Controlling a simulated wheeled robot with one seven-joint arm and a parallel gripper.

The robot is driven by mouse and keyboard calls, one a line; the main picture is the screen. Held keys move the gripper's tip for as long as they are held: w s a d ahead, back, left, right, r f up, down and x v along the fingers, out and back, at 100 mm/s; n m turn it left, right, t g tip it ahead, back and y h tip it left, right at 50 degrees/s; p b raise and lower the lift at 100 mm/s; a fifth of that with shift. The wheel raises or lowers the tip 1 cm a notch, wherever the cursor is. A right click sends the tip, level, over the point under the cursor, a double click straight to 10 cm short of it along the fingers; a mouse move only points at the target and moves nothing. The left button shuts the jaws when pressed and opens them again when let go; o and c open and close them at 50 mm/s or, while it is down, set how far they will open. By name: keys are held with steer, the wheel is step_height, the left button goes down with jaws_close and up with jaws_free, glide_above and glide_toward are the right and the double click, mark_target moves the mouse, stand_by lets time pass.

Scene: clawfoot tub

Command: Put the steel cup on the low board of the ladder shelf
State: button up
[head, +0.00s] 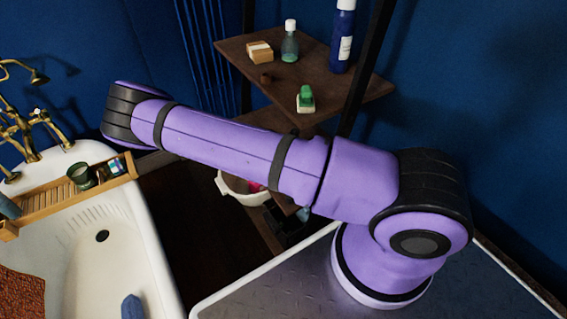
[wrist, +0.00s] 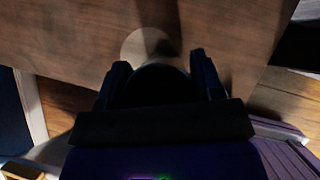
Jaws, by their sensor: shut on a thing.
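In the wrist view my gripper (wrist: 160,72) is shut on the steel cup (wrist: 145,46). The cup shows as a pale round shape just beyond the fingertips, with its near part in dark shadow between the fingers. A brown wooden board (wrist: 70,40) lies beyond and around it. I cannot tell whether the cup touches this board. In the head view the ladder shelf's upper board (head: 335,95) is plain to see. My arm covers most of what is below it, and the cup cannot be made out there.
The upper board bears a soap box (head: 260,52), a green bottle (head: 290,42), a blue bottle (head: 342,38) and a green-capped bottle (head: 305,98). A white basin (head: 238,190) is partly behind my arm. The white tub (head: 125,245) with a wooden caddy (head: 50,208) is at left.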

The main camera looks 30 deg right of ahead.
steer(key=shift+f, duration=0.5)
steer(key=shift+f, duration=0.1)
steer(key=o, duration=1)
steer(key=shift+c, duration=0.2)
